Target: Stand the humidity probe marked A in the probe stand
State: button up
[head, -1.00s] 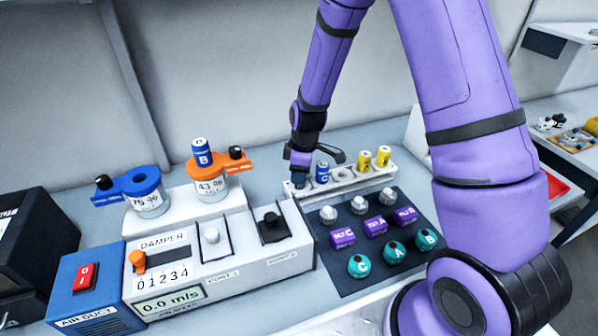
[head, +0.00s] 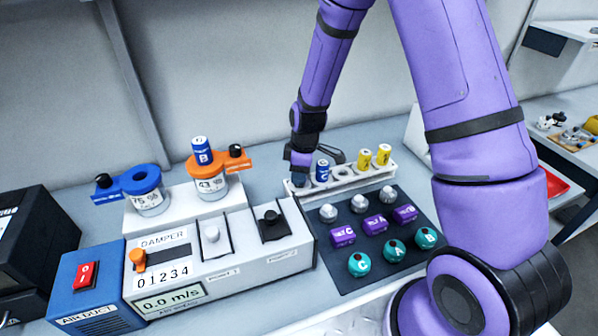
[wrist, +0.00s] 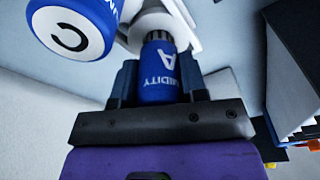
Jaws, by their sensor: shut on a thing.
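The blue humidity probe marked A (wrist: 158,75) is between the jaws of my gripper (wrist: 158,85), which is shut on it. Its grey ribbed end meets the white probe stand (wrist: 192,12) at a hole; I cannot tell how deep it sits. In the head view my gripper (head: 299,163) is at the left end of the probe stand (head: 346,182) and hides most of probe A. A blue probe marked C (head: 322,170) stands beside it in the stand and also shows in the wrist view (wrist: 70,30).
A blue probe marked B (head: 202,150) is in the orange-collared jar (head: 212,186). A dark mat (head: 350,250) with purple, teal and silver pieces lies in front. The damper box (head: 215,262) is to the left.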

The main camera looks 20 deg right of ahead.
jog(key=shift+f, duration=0.75)
dwell(1.1)
jog(key=o, duration=1.3)
jog(key=shift+r, duration=4)
jog(key=shift+r, duration=0.1)
